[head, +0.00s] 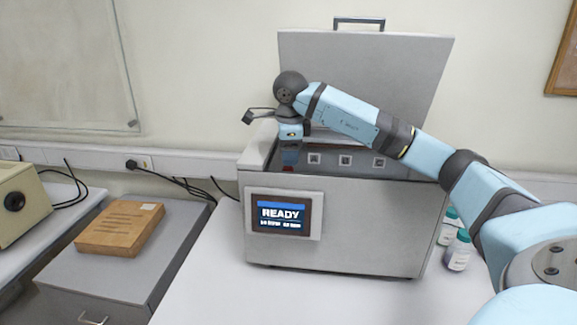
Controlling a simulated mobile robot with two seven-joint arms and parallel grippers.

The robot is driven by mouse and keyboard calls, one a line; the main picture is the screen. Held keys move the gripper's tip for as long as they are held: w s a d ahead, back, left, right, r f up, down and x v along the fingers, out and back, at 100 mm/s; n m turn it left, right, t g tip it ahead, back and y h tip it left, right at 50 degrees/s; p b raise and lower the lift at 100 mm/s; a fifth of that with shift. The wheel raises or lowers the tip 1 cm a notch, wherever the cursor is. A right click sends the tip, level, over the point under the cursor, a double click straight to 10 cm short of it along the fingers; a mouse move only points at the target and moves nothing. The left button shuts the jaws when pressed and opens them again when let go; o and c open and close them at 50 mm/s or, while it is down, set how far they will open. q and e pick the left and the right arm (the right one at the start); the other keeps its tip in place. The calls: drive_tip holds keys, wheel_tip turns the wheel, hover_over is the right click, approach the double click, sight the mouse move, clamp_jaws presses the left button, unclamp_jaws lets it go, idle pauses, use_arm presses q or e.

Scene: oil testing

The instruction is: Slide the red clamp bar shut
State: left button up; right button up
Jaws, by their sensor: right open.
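The grey testing machine (350,225) stands on the white table with its lid (365,75) raised. A small reddish patch (290,157) shows inside the left end of its open top. It may be part of the red clamp bar, but it is too small and too covered to tell its position. My left gripper is not in view.
Three square-marked parts (345,160) sit in a row inside the machine. Its front screen (281,213) reads READY. Small bottles (458,250) stand at its right, close to my right arm. A wooden block (120,227) lies on the cabinet at left. The table's front left is clear.

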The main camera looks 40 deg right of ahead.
sight(289, 168)
drive_tip(key=f, duration=0.4)
drive_tip(key=w+f, duration=0.1)
drive_tip(key=f, duration=0.1)
drive_tip(key=shift+d+p, duration=0.35)
drive_tip(key=shift+p, duration=0.05)
drive_tip(key=shift+w, duration=0.1)
drive_tip(key=shift+c, duration=0.4)
